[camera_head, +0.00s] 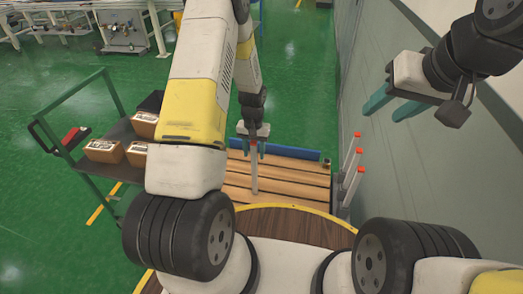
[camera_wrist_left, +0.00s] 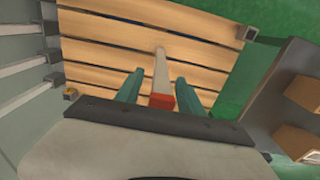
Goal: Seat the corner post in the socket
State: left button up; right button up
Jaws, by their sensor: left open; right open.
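A grey corner post (camera_head: 255,178) with a red end shows over the slatted wooden frame (camera_head: 290,184). My left gripper (camera_head: 253,149) is open, with its teal fingers on either side of the post's upper part. In the left wrist view the post (camera_wrist_left: 160,72) has its red end between the open fingers (camera_wrist_left: 155,92), with gaps at both sides. Its far end is over the slats; I cannot tell whether it touches them. A grey corner bracket, perhaps a socket (camera_wrist_left: 247,33), is at the frame's far right corner there. My right gripper (camera_head: 393,100) is open and empty at upper right.
Several red-tipped grey posts (camera_head: 349,168) are in a rack by the wall at right. A blue strip (camera_head: 290,153) lies along the frame's far edge. A green cart (camera_head: 88,166) with boxes (camera_head: 104,151) stands at left. Green floor (camera_head: 300,85) beyond is clear.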

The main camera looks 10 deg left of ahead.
pick_arm(q)
jog(key=shift+f, duration=0.55)
grip_shut()
dwell(1.0)
